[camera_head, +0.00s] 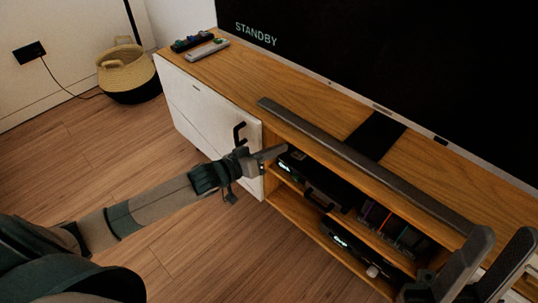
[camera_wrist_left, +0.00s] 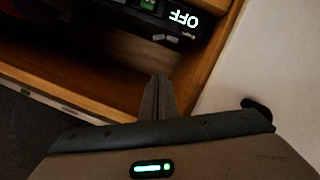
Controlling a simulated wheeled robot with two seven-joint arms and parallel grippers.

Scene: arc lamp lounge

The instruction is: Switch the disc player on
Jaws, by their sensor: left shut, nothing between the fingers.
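A black device (camera_head: 318,185) with a lit display sits on the upper open shelf of the wooden cabinet. In the left wrist view a black device (camera_wrist_left: 120,18) shows the word OFF upside down, with small buttons near it. Another black device (camera_head: 350,246) with a lit display stands on the lower shelf. I cannot tell for certain which is the disc player. My left gripper (camera_head: 283,150) is shut and empty, in front of the upper shelf's left end; its fingers (camera_wrist_left: 158,82) point toward the shelf, apart from the device. My right gripper (camera_head: 505,236) is open at the lower right.
A long soundbar (camera_head: 365,163) lies along the cabinet top (camera_head: 245,85), before a television (camera_head: 400,60) reading STANDBY. Remotes (camera_head: 207,50) lie at its far left end. A white door (camera_head: 210,112) borders the shelves. A basket (camera_head: 130,75) stands on the floor.

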